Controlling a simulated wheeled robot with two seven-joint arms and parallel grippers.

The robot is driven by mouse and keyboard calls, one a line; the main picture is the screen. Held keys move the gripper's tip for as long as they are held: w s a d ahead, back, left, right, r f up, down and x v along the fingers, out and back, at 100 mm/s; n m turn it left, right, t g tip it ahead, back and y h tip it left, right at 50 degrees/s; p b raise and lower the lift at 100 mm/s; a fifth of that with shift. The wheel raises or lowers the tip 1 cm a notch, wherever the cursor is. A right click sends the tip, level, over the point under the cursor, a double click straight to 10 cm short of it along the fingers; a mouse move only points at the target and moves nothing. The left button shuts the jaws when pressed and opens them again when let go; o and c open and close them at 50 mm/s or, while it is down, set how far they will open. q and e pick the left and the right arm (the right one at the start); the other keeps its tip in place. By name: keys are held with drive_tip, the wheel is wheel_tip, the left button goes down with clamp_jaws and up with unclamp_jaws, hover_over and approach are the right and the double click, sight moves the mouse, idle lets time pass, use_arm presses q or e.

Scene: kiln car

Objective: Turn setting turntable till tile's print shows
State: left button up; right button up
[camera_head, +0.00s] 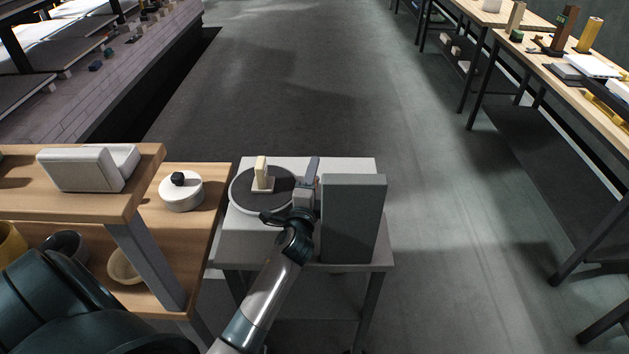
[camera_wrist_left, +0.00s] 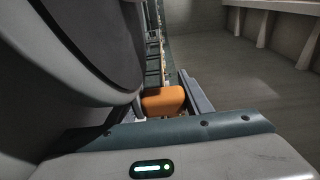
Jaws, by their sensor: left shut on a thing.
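The setting turntable (camera_head: 238,200), a dark disc with a pale rim, sits on a small grey stand (camera_head: 330,165). A cream tile (camera_head: 261,170) stands upright on it, seen narrow; no print shows on the part I see. My left gripper (camera_head: 305,188) is at the turntable's right edge, beside its rim. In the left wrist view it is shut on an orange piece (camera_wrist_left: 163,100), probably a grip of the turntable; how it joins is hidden. A large dark round edge (camera_wrist_left: 95,40) fills the left of that view. My right gripper is out of view.
A tall grey box (camera_head: 353,220) stands just right of my left gripper. A wooden bench (camera_head: 208,225) on the left holds a white round pot (camera_head: 181,191) with a black knob. A pale container (camera_head: 85,168) sits on the shelf above. The floor behind is clear.

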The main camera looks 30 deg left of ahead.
use_arm(q)
drive_tip(key=shift+a+r, duration=0.3)
drive_tip(key=shift+r, duration=0.25)
drive_tip(key=o, duration=1.4)
drive_tip(key=shift+c, duration=0.2)
drive_tip(key=shift+s+a+f, duration=0.1)
drive_tip(key=shift+s, duration=0.05)
drive_tip(key=shift+f, duration=0.15)
drive_tip(key=shift+s, duration=0.1)
